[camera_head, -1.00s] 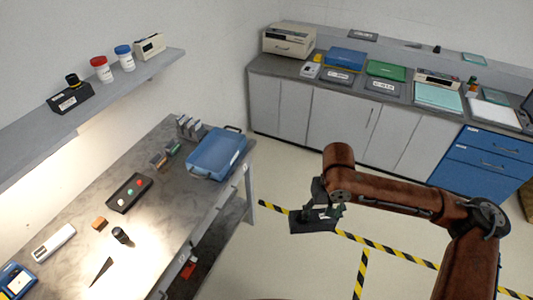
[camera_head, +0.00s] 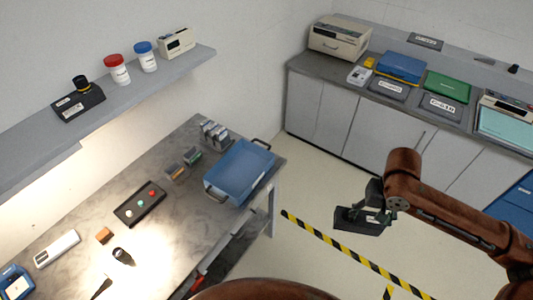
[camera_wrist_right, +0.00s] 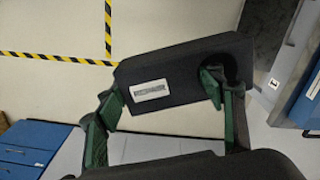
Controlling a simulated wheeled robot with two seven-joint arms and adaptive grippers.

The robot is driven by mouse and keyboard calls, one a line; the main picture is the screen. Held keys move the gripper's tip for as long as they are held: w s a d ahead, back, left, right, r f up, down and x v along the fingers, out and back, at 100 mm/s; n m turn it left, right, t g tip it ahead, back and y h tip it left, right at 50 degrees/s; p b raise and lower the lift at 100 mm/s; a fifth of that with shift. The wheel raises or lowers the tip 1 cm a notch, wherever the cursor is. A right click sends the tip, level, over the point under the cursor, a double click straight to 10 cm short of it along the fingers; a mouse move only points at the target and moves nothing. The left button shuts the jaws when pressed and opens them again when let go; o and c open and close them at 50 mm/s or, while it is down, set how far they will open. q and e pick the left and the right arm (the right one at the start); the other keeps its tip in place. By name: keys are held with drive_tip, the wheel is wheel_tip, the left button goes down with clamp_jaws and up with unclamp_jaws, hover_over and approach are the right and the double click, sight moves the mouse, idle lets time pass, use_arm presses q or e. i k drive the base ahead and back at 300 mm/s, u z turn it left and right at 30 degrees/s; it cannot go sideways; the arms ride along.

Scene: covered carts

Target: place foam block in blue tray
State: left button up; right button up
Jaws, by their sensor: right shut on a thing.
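The foam block is a dark grey slab (camera_head: 358,220) with a pale label, held in the air over the floor. My right gripper (camera_head: 374,205) is shut on it. In the right wrist view the green fingers of the gripper (camera_wrist_right: 162,98) stand at either side of the block (camera_wrist_right: 178,72), which has a round cut-out at one end. The blue tray (camera_head: 240,168) sits empty near the far right corner of the bench, to the left of the block and apart from it. My left gripper is not in view.
The bench (camera_head: 190,225) also bears a black button box (camera_head: 139,204), an orange-brown block (camera_head: 105,235) and several small cases (camera_head: 214,134) close to the tray. A shelf (camera_head: 110,115) overhangs its back. Open floor with striped tape (camera_head: 340,250) separates bench and counter.

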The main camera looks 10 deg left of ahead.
sight(238, 179)
drive_tip(key=i, duration=0.85)
drive_tip(key=u, duration=2.1)
